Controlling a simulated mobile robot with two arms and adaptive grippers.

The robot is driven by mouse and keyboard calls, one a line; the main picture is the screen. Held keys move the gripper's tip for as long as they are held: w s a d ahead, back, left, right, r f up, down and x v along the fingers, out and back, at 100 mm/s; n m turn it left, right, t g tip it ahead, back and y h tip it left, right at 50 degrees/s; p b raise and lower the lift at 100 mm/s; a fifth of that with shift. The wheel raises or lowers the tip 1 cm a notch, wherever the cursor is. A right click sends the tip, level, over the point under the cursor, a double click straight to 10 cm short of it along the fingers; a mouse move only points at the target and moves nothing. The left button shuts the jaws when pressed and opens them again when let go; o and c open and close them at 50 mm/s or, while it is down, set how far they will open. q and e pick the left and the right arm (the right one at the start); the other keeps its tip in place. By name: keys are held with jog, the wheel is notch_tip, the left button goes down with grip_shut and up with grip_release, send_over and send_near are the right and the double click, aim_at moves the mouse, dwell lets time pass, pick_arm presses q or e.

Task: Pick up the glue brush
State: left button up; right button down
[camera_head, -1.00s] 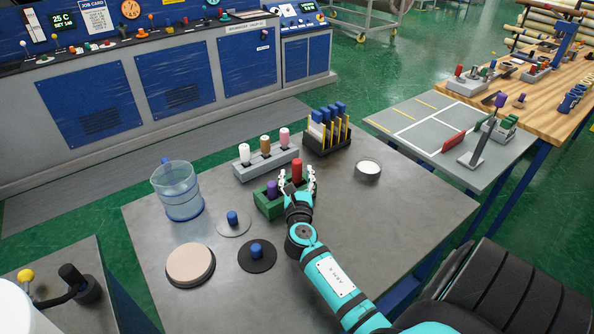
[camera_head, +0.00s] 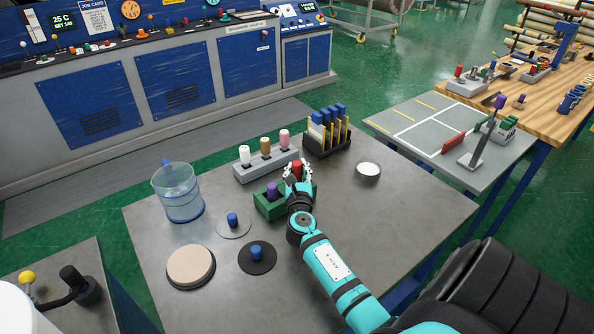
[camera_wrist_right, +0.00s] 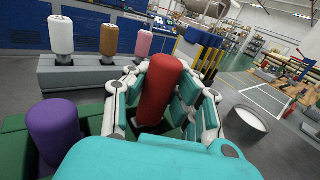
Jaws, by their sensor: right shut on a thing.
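My right gripper (camera_head: 298,178) is shut on a red cylindrical handle (camera_head: 297,167), which looks like the glue brush. The handle stands upright in a green block (camera_head: 268,210) on the grey table. In the right wrist view the jointed fingers close on both sides of the red handle (camera_wrist_right: 161,88). Its lower end is hidden inside the block and behind the gripper. A purple handle (camera_head: 272,190) stands in the same block, just left of the gripper. It also shows in the right wrist view (camera_wrist_right: 53,125). My left gripper is not in view.
Behind stands a grey rack (camera_head: 266,165) with white, brown and pink handles, and a black holder (camera_head: 327,143) with blue-topped tools. A metal cup (camera_head: 368,172) sits right. A clear jug (camera_head: 178,192), blue-knobbed discs and a round pad (camera_head: 190,267) are left. The table's right front is clear.

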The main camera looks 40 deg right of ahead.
dwell(0.3)
notch_tip(320, 180, up, 10)
jog(key=p, duration=0.3)
jog(key=c, duration=2)
grip_release()
jog(key=shift+c, duration=0.2)
jog(key=o, duration=1.6)
